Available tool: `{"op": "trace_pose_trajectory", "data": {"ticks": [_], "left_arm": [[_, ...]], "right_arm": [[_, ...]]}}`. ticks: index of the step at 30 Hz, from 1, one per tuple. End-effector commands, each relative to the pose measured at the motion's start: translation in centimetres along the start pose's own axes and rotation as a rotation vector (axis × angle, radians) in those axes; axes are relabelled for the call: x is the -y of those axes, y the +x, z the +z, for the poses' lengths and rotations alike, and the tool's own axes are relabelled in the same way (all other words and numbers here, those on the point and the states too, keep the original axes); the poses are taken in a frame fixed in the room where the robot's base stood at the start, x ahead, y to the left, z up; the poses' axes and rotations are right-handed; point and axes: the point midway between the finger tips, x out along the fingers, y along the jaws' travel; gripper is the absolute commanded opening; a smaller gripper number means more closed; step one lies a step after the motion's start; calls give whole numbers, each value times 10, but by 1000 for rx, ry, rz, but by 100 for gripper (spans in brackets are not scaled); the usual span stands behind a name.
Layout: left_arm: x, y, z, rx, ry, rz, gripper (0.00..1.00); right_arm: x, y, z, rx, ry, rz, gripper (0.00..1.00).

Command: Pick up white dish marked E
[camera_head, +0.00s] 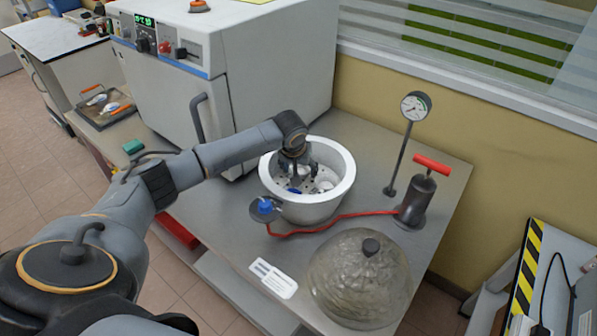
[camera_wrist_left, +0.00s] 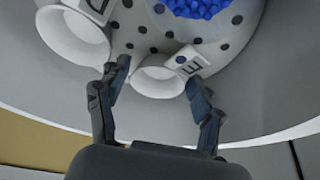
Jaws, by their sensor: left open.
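The white dish marked E (camera_wrist_left: 160,82) lies in the white desiccator bowl (camera_head: 340,185) on a perforated plate. In the left wrist view its E label faces up at its right side. My left gripper (camera_head: 297,168) reaches down into the bowl. In the left wrist view the open fingers of my left gripper (camera_wrist_left: 155,85) stand on either side of the dish, with the right finger close to its label. I cannot tell whether they touch it. A second white dish (camera_wrist_left: 75,35) with a label sits to the left. My right gripper is not in view.
Blue granules (camera_wrist_left: 200,6) lie in the bowl. A glass lid (camera_head: 360,285) rests on the table at the front. A hand pump (camera_head: 416,200) with a red hose and a gauge (camera_head: 414,106) stand to the right. A white oven (camera_head: 270,70) stands behind my left arm.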

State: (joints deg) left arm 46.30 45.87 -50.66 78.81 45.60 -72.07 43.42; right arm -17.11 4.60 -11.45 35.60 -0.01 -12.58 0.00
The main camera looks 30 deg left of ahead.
Motion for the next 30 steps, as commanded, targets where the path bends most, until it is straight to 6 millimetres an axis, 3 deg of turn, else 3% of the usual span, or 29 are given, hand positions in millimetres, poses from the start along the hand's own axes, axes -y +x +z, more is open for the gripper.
{"op": "trace_pose_trajectory", "data": {"ticks": [1, 6, 8, 22, 28, 30], "left_arm": [[0, 0, 0, 0, 0, 0, 66], [0, 0, 0, 0, 0, 0, 32], [0, 0, 0, 0, 0, 0, 23], [0, -6, -3, -1, -1, 1, 23], [0, -31, -14, -5, -1, 1, 23], [1, -41, -8, -3, 1, 2, 23]], "right_arm": [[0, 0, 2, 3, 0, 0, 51], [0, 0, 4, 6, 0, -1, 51], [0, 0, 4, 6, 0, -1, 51], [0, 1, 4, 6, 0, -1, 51], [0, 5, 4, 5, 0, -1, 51], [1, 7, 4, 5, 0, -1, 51]]}}
